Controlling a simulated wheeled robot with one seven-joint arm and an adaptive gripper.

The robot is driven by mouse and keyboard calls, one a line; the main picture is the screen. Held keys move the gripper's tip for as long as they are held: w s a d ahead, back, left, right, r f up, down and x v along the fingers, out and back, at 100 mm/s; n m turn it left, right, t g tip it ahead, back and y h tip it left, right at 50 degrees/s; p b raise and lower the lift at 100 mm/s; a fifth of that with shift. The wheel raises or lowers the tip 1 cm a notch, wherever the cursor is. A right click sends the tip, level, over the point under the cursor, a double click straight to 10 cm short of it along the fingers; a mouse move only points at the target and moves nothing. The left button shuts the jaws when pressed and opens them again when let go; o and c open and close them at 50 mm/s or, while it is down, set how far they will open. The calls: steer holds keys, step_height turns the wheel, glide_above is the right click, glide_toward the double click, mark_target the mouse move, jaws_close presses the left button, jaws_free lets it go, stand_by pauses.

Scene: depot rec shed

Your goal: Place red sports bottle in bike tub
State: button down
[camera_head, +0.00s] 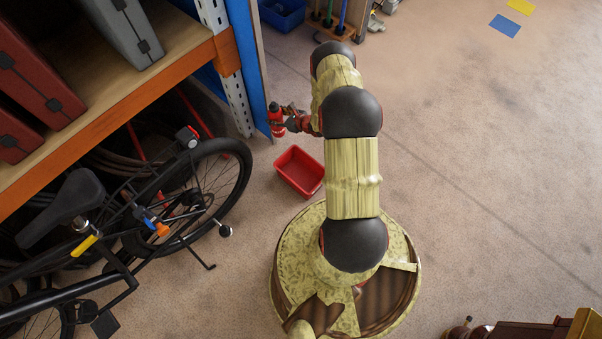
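The red sports bottle (276,121) is upright beside the blue shelf end, above and to the left of the tub in the picture. My gripper (287,118) is at the bottle's right side, with its fingers reaching to it. The gripper is small here, and I cannot tell whether its fingers are closed on the bottle. The red tub (300,172), probably the bike tub, sits on the floor between the bicycle and my base. It looks empty.
A black bicycle (190,190) stands left of the tub, under a wooden shelf with an orange edge (120,115). A blue bin (283,14) is at the back. Dark red furniture (520,329) is at bottom right.

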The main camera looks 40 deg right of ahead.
steer(key=s+d+f+b, duration=0.1)
steer(key=s+f+b, duration=0.2)
steer(key=f, duration=0.8)
steer(key=s+d+f+b, duration=0.1)
steer(key=s+f, duration=0.4)
steer(key=f, duration=0.7)
steer(key=s+d+f+m+b, duration=0.1)
steer(key=s+f+b, duration=0.3)
steer(key=f, duration=0.8)
steer(key=shift+s+h+b, duration=0.3)
steer(key=shift+s+h, duration=0.1)
steer(key=shift+s, duration=0.1)
steer(key=shift+f, duration=0.1)
steer(key=c, duration=0.9)
jaws_free()
